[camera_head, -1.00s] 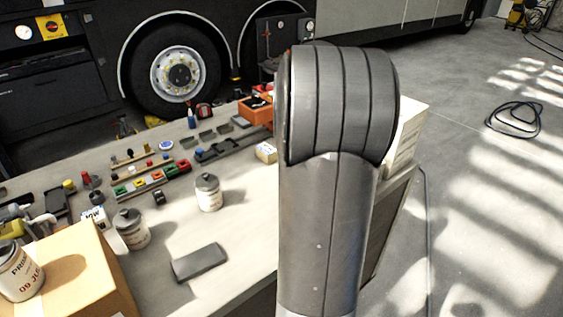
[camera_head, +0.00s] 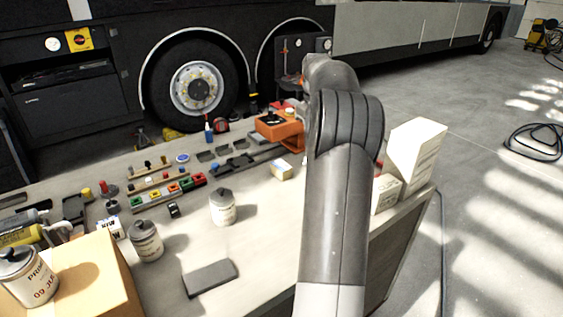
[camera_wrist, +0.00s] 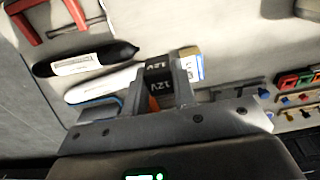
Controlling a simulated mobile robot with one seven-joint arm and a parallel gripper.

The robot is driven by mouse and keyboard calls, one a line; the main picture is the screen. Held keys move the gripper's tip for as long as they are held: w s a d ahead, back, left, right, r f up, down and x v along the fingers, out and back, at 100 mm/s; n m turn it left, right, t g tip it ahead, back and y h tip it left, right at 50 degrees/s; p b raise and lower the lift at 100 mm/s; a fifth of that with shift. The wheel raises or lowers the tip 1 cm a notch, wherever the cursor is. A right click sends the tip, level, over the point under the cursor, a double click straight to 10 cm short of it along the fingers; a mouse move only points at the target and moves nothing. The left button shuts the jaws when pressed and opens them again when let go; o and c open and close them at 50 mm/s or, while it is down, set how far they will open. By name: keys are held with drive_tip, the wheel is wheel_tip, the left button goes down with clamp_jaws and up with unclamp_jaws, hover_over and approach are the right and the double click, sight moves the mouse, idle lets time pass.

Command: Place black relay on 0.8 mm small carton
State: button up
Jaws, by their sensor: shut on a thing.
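My gripper (camera_wrist: 168,90) is shut on the black relay (camera_wrist: 158,86), whose dark faces carry white lettering, in the wrist view. In the head view my own arm hides the gripper and the relay. A small white and yellow carton with a blue mark (camera_wrist: 194,66) shows just beyond the right finger in the wrist view, partly covered by it. What seems to be the same small carton (camera_head: 281,172) stands on the bench left of my arm in the head view. Its print is too small to read. I cannot tell the relay's height above the bench.
An orange box (camera_head: 280,130) stands behind the small carton. Tall white cartons (camera_head: 414,158) stand at the bench's right edge.

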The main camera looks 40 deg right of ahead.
hover_over(281, 165)
wheel_tip(281, 165, down, 6)
drive_tip(key=shift+d+f, duration=0.15)
drive_tip(key=shift+f, duration=2)
drive_tip(key=shift+f, duration=0.1)
drive_tip(key=o, duration=1)
